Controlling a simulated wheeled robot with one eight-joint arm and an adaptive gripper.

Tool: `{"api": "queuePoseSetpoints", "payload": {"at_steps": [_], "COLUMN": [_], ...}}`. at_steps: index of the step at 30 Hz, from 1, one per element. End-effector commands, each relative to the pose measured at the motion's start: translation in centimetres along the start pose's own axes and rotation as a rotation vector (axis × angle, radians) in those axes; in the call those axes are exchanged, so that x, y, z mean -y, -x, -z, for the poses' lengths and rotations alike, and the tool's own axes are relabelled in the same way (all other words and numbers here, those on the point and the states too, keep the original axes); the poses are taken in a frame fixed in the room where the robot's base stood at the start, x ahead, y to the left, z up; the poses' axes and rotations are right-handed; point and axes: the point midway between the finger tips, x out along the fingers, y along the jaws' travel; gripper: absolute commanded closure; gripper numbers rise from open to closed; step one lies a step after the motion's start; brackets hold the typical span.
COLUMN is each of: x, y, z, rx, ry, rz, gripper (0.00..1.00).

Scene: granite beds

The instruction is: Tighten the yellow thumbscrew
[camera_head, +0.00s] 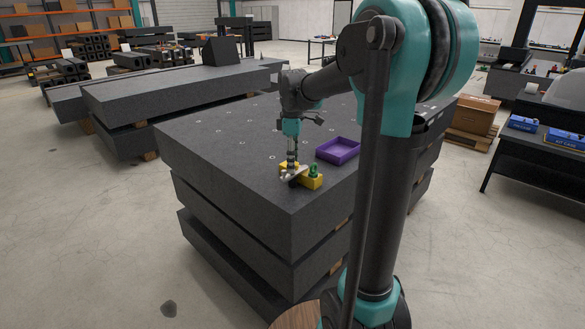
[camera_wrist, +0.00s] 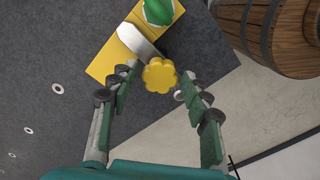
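The yellow thumbscrew (camera_wrist: 160,75) has a lobed, flower-shaped head. In the wrist view it sits between the fingertips of my gripper (camera_wrist: 157,80), at the lower end of a silver metal bar (camera_wrist: 140,42). My gripper is open; a gap shows between each finger and the head, and no contact is clear. The bar lies across a yellow block (camera_wrist: 108,58). A green knob (camera_wrist: 159,11) stands at the block's other end. In the head view my gripper (camera_head: 290,168) is at the yellow block (camera_head: 312,183), left of the green knob (camera_head: 313,170); the thumbscrew is hard to make out there.
The block lies near the front corner of a stacked dark granite slab (camera_head: 225,170) with small holes. A purple tray (camera_head: 338,151) stands behind and right of the block. A wooden barrel (camera_wrist: 270,35) shows beyond the slab edge in the wrist view. The slab's left side is clear.

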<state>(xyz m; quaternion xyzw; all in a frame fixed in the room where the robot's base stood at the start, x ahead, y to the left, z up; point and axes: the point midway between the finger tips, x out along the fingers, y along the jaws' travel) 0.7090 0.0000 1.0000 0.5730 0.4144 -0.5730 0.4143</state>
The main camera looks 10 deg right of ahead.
Motion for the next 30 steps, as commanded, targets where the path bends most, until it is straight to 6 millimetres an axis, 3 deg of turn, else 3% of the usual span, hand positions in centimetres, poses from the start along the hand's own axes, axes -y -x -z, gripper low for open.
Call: {"api": "queuePoseSetpoints", "payload": {"at_steps": [9,24,30], "x": [0.0,0.0,0.0], "y": [0.3,5.4,6.0], "z": [0.0,0.0,0.0], "rx": [0.000,0.000,0.000], "ry": [0.002,0.003,0.003], "rz": [0.000,0.000,0.000], "gripper": [0.50,0.50,0.50]}}
